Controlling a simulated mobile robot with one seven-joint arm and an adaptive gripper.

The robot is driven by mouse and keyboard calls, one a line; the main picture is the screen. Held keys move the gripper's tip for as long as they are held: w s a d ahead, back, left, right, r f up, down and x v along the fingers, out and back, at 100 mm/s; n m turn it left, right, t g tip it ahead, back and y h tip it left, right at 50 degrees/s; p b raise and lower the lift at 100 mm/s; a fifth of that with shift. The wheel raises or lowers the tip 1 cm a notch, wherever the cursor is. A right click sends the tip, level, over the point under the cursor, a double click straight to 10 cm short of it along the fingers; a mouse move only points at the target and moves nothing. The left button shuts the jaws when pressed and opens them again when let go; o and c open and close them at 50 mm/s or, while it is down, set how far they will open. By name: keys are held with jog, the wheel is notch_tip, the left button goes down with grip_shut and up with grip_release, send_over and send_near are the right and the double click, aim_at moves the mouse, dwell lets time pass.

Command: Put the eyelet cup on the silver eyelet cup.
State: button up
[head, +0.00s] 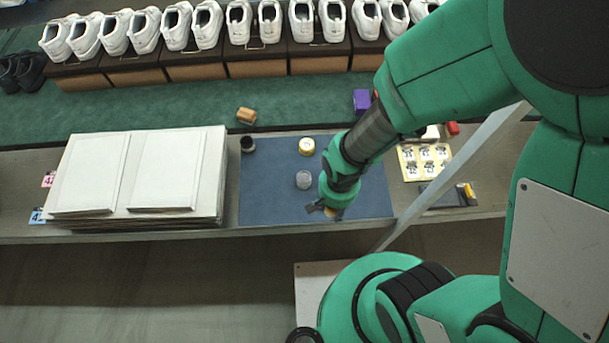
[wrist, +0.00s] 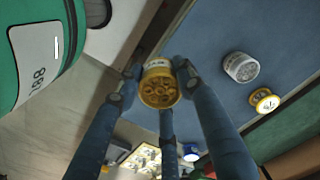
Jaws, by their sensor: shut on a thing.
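My gripper (head: 328,210) is shut on a gold eyelet cup (wrist: 159,88) with a pale band, near the front edge of the blue mat (head: 262,200). In the head view the held cup is mostly hidden by the gripper; only a tan bit (head: 338,214) shows. The silver eyelet cup (head: 304,180) stands on the mat, a little behind and left of my gripper. It also shows in the wrist view (wrist: 241,67), to the right of the held cup and apart from it.
A yellow-and-white round item (head: 307,146) sits on the mat behind the silver cup. A dark cup (head: 248,145) is at the mat's back left. White boards (head: 132,170) are stacked at left, and a yellow card tray (head: 424,160) lies at right.

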jog(key=shift+s+a+r, duration=0.25)
jog(key=shift+a+r, duration=0.5)
jog(key=shift+a, duration=0.3)
jog(key=shift+w, duration=0.1)
jog(key=b, duration=0.2)
send_over(304, 176)
jog(key=shift+s+d+f, duration=0.1)
jog(key=shift+s+f, duration=0.35)
jog(key=shift+f, duration=0.25)
jog(key=shift+w, duration=0.1)
jog(key=shift+w, duration=0.3)
jog(key=shift+f+b, duration=0.7)
jog(key=shift+f, duration=1.1)
jog(key=shift+f, duration=0.1)
jog(key=o, duration=1.3)
jog(key=shift+c, duration=0.2)
